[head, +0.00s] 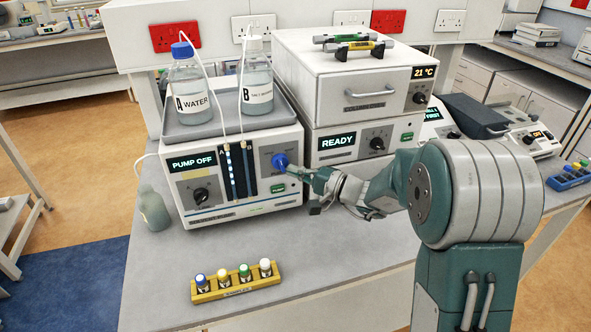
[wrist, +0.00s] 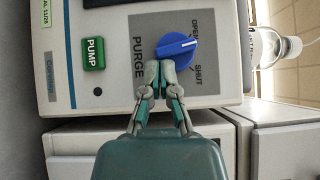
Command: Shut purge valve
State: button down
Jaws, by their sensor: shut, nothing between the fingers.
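The purge valve is a blue knob (head: 279,160) on the right of the pump unit's front (head: 240,212). In the wrist view the blue knob (wrist: 173,46) sits on a grey panel marked PURGE, with OPEN at its upper right and SHUT at its lower right. Its white mark points right, between the two words, a little nearer OPEN. My gripper (head: 293,170) is shut and empty, at the knob's right side in the head view. In the wrist view my fingertips (wrist: 160,72) are at the knob's lower edge; I cannot tell whether they touch it.
The green PUMP button (wrist: 94,54) lies beside the purge panel. The pump display (head: 192,162) reads PUMP OFF. Water bottle A (head: 190,82) and bottle B (head: 257,85) stand on top. The READY unit (head: 350,145) stands close on the right. A yellow vial rack (head: 236,286) sits in front.

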jog(key=shift+a+f+m+y, duration=0.1)
jog(key=shift+m+y, duration=0.2)
dwell(1.3)
